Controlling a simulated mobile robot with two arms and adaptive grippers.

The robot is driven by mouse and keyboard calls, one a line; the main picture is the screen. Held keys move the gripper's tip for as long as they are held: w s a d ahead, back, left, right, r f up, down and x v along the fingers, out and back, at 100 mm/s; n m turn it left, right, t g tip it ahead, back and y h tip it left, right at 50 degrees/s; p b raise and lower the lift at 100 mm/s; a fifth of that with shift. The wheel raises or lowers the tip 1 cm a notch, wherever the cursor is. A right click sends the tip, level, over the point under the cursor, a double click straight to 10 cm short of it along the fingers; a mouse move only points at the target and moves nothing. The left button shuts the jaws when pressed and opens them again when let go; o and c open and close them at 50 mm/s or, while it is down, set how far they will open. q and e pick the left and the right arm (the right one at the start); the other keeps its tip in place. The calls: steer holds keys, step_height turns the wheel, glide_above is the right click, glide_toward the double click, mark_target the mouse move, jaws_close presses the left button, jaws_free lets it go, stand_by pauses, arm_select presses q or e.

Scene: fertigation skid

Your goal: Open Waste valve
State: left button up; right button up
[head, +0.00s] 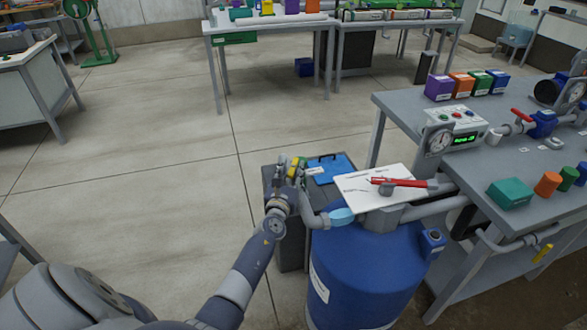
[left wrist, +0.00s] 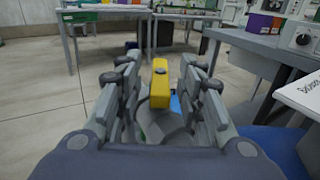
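A yellow handle (left wrist: 160,84) stands between the fingers of my left gripper (left wrist: 157,98) in the left wrist view. The fingers are open, with a gap on both sides of the handle, and do not appear to touch it. In the head view my left gripper (head: 292,172) is at the bent grey pipe (head: 314,212) left of the blue barrel (head: 365,270), and partly hides the yellow handle. A red lever (head: 400,182) lies across the pipework on top of the barrel. I cannot read which valve is the Waste one. My right gripper is out of view.
A white sign (head: 362,184) stands close right of my left gripper. A dark box (head: 290,245) with a blue item (head: 332,166) is behind it. A grey bench (head: 410,108) with gauges and coloured blocks is at the right. The floor at left is clear.

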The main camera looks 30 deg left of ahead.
arm_select(q)
steer(key=shift+x, duration=1.15)
steer(key=shift+c, duration=0.6)
jaws_close()
